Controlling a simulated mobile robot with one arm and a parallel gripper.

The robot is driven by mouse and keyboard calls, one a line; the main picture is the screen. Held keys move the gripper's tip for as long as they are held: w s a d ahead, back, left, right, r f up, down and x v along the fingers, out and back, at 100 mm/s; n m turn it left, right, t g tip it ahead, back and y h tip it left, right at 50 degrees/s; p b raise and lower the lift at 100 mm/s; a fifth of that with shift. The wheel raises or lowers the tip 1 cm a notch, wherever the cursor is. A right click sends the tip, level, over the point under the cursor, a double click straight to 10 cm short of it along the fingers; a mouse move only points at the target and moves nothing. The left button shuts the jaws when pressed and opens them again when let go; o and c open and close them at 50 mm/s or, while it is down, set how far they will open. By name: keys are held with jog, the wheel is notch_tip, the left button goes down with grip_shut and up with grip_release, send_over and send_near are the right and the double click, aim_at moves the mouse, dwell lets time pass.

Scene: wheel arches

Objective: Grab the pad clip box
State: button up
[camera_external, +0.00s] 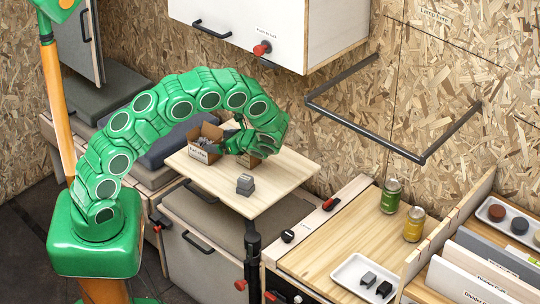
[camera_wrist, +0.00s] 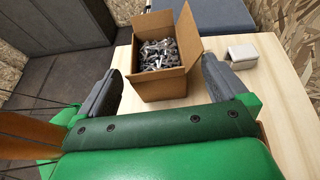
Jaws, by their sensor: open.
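An open cardboard box (camera_external: 196,151) full of grey metal clips stands on the small wooden table, with a white label on its front too small to read. It appears to be the box (camera_wrist: 160,88) in the wrist view, flaps up, clips showing inside. My gripper (camera_external: 238,143) is just right of it in the external view. In the wrist view, my gripper (camera_wrist: 165,88) is open, one dark finger on each side of the box's near part. The right finger is close to its side; contact cannot be told.
A pale grey block (camera_wrist: 242,53) lies right of the box in the wrist view. A dark cushion (camera_external: 166,147) lies behind the table.

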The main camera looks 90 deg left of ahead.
aim_at(209, 142)
jog(key=shift+d+x, duration=0.25)
jog(key=shift+x, duration=3.75)
jog(key=shift+s+f, duration=0.1)
jog(key=shift+f, duration=0.1)
jog(key=c, duration=1.2)
jog(key=shift+c, duration=0.3)
